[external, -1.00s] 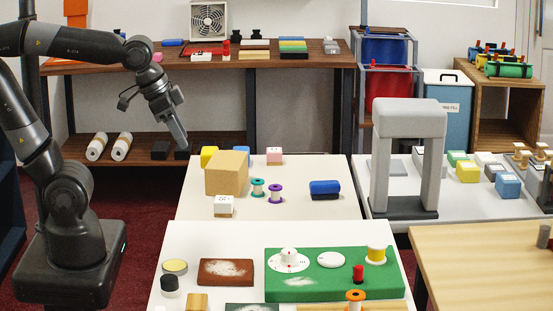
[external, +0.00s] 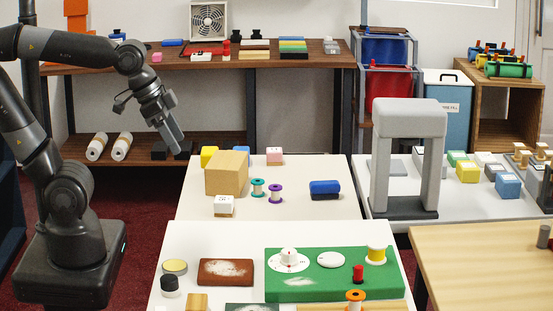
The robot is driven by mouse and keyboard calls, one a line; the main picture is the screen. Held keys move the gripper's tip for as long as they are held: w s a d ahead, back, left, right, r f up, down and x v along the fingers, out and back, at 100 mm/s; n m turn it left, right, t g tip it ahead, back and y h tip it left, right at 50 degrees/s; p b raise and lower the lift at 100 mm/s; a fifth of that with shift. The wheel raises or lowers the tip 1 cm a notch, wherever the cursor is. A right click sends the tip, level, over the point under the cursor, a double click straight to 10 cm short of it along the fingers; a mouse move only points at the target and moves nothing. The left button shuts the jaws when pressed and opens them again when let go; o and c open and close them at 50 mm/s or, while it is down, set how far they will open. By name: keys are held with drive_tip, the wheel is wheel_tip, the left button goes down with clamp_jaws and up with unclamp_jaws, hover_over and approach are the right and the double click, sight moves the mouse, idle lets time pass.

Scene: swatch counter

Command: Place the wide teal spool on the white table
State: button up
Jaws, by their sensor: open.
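The teal spool (external: 257,188) stands upright on the white table (external: 325,213) in the middle, just right of a tan box. A purple spool (external: 275,194) stands close to its right. My gripper (external: 181,150) is up in the air left of the white table's back part, pointing down, with nothing seen in it. It is well apart from the teal spool. The gap between its fingers is too small to make out here.
The tan box (external: 227,173) stands between my gripper and the spools. A white block (external: 223,206), a blue roll (external: 325,189) and a grey arch (external: 409,160) are nearby. The nearer table holds a green board (external: 335,288). The middle table's front right is clear.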

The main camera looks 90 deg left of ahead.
drive_tip(key=w+a+g, duration=0.1)
drive_tip(key=w+a, duration=0.7)
drive_tip(key=w, duration=0.1)
drive_tip(key=n+g, duration=0.2)
drive_tip(key=g, duration=0.1)
approach(258, 181)
drive_tip(key=shift+s+f, duration=0.15)
drive_tip(key=shift+s, duration=0.15)
drive_tip(key=f, duration=0.3)
drive_tip(key=w+f, duration=0.1)
drive_tip(key=f, duration=0.6)
drive_tip(key=shift+w+a+f, duration=0.1)
drive_tip(key=shift+w+a, duration=0.05)
drive_tip(key=shift+w, duration=0.15)
drive_tip(key=c, duration=1.1)
drive_tip(key=shift+c, duration=0.2)
